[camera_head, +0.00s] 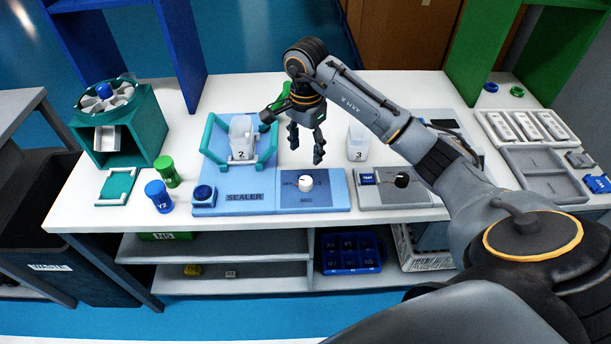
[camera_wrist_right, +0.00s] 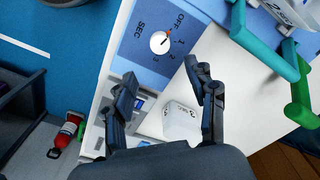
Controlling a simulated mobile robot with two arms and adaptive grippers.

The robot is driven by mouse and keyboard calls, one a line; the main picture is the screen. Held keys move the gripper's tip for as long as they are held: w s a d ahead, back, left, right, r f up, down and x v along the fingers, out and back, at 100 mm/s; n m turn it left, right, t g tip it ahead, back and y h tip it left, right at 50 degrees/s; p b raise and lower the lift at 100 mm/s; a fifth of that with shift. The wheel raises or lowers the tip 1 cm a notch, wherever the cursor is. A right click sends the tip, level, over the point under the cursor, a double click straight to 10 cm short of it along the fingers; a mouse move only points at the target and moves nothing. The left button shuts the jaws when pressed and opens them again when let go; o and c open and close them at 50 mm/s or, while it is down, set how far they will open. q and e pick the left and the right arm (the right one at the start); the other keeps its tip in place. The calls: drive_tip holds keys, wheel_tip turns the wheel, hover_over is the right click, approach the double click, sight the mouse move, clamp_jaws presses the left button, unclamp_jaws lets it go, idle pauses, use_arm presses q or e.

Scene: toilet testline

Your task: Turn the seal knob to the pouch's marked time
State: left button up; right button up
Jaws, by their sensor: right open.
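The white seal knob (camera_head: 305,183) sits on the blue sealer's (camera_head: 250,205) right-hand panel. In the right wrist view the knob (camera_wrist_right: 158,43) has a red mark pointing up-right toward OFF, on a dial with OFF, 1, 2 and 3, labelled SEC. A clear pouch (camera_head: 241,128) marked 2 stands between the sealer's teal arms. Another pouch (camera_head: 357,143) marked 3 stands right of the sealer; it also shows in the right wrist view (camera_wrist_right: 181,122). My right gripper (camera_head: 306,151) is open and empty above the knob, fingers pointing down, apart from it. My left gripper is not in view.
A blue button (camera_head: 204,193) is at the sealer's left front. Blue (camera_head: 158,197) and green (camera_head: 166,171) jars stand left of it. A grey tester with a black knob (camera_head: 401,180) adjoins on the right. Grey trays (camera_head: 542,172) lie farther right.

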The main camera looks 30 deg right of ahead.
sight(306, 180)
wheel_tip(306, 180, down, 11)
drive_tip(key=shift+r+p, duration=0.1)
drive_tip(key=shift+p, duration=0.75)
drive_tip(key=c, duration=1.1)
